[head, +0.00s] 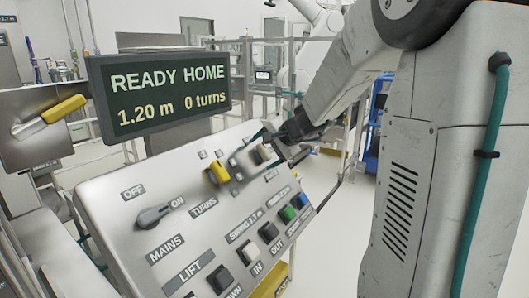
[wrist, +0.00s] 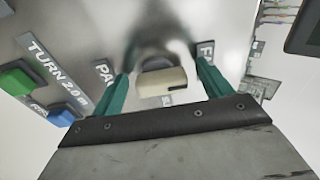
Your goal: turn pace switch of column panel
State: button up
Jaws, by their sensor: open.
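The column panel (head: 155,190) is a sloped grey plate with labelled knobs and buttons. The pace switch, a cream knob on a grey round base, shows in the wrist view (wrist: 162,88) beside a partly covered label starting "PA". It is near the panel's upper right corner in the head view (head: 262,154). My gripper (wrist: 162,68) is open, with one teal finger on each side of the knob and gaps visible on both sides. In the head view my gripper (head: 272,139) is at that corner, its fingertips small and partly hidden.
A dark display (head: 165,95) above the panel reads "READY HOME 1.20 m 0 turns". A yellow turns knob (head: 216,173) sits left of the pace switch. A mains switch (head: 153,216) and green (head: 288,214) and blue (head: 301,200) buttons are lower on the panel.

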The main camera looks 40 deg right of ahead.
jog(key=v, duration=0.7)
jog(key=shift+s+r, duration=0.15)
jog(key=shift+s, duration=0.05)
